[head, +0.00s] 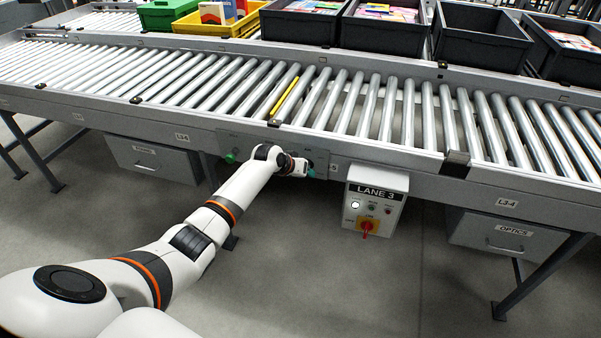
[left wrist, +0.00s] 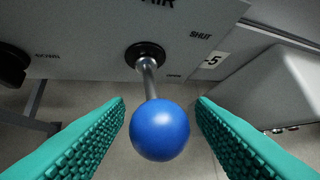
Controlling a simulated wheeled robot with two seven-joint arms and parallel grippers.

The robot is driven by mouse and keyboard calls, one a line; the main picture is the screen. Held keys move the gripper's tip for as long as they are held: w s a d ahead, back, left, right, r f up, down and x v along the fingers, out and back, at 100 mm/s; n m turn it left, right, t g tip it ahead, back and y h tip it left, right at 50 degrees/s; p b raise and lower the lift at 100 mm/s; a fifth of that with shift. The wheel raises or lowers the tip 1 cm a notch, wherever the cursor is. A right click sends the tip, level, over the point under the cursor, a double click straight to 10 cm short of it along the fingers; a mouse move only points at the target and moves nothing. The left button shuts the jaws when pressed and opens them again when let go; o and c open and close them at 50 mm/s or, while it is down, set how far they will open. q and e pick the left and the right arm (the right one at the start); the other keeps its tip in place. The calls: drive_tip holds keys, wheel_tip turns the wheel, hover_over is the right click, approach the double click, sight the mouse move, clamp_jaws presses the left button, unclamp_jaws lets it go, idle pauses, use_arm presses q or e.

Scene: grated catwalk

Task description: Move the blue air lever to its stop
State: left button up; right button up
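The blue air lever shows in the left wrist view as a round blue knob (left wrist: 159,130) on a metal rod (left wrist: 149,80). The rod comes out of a black round hub (left wrist: 145,54) on a grey panel and points down in that picture. "SHUT" is printed to the right of the hub; a smaller label, too small to read surely, lies right of the rod. My left gripper (left wrist: 161,108) is open, with one teal finger on each side of the knob and a visible gap on both sides. In the head view my left gripper (head: 310,169) is at the conveyor's front panel and hides the lever.
The LANE 3 control box (head: 375,200) with a red-yellow switch stands right of my left gripper. A green knob (head: 231,157) is on the panel to its left. The roller conveyor (head: 350,105) runs above. Drawers (head: 155,160) hang below; the floor in front is clear.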

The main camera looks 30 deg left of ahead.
use_arm(q)
drive_tip(key=shift+s+a+r, duration=0.1)
drive_tip(key=shift+s+r, duration=0.2)
drive_tip(key=shift+r, duration=0.1)
drive_tip(key=p+v, duration=0.2)
drive_tip(key=v, duration=0.9)
drive_tip(key=shift+s, duration=0.1)
